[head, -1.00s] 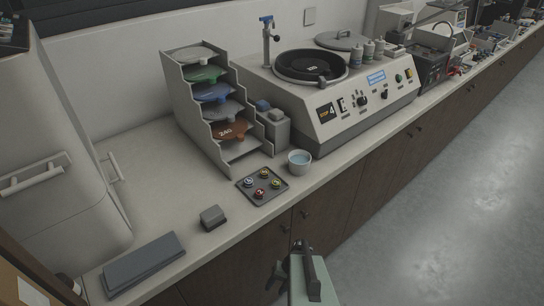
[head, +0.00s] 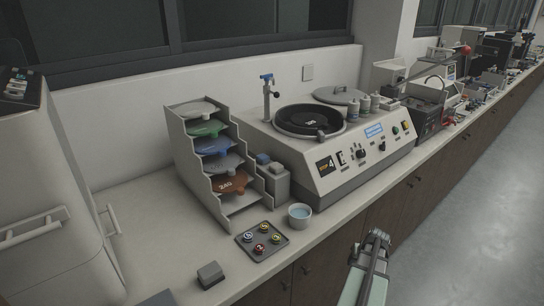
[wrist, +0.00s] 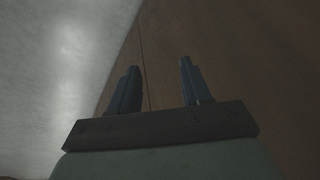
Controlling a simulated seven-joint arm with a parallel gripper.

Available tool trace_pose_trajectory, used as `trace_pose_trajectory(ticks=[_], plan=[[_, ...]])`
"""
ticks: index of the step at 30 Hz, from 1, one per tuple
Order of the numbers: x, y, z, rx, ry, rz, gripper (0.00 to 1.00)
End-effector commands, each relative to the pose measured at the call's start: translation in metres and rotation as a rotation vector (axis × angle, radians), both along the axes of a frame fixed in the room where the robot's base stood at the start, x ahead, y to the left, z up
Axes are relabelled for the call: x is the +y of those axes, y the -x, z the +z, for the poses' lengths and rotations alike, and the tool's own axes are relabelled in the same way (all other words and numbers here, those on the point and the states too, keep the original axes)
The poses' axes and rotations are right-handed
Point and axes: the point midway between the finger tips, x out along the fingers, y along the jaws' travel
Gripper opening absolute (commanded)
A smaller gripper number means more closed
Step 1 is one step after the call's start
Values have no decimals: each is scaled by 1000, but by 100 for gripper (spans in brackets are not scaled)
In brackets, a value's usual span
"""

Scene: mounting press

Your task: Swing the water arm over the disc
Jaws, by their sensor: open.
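The grinder-polisher (head: 345,165) stands on the bench with a black disc (head: 311,121) in its round bowl. The water arm (head: 267,97) is an upright post with a blue top and a small dark knob, at the left rear of the bowl; it stands beside the disc. My gripper (head: 378,240) is in front of the bench, low and to the right, well away from the water arm. In the wrist view my gripper (wrist: 158,88) has its two fingers apart with nothing between them, facing the brown cabinet front (wrist: 230,60).
A stepped rack (head: 197,185) of coloured discs stands left of the machine. A cup of water (head: 300,216) and a tray of numbered samples (head: 262,241) sit near the bench edge. A lid (head: 340,96) and bottles (head: 363,104) stand behind the bowl. The aisle floor is clear.

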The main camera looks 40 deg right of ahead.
Motion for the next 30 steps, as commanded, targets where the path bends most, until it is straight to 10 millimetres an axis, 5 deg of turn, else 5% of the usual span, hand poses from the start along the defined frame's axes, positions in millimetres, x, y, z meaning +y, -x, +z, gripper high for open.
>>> trace_pose_trajectory(ticks=[3, 15, 21, 30], plan=[[-43, 7, 39, -8, 87, -22, 48], [-145, 16, 182, -40, 355, -84, 48], [-179, 16, 260, -67, 481, -106, 48], [-194, -9, 347, -147, 606, -82, 48]])
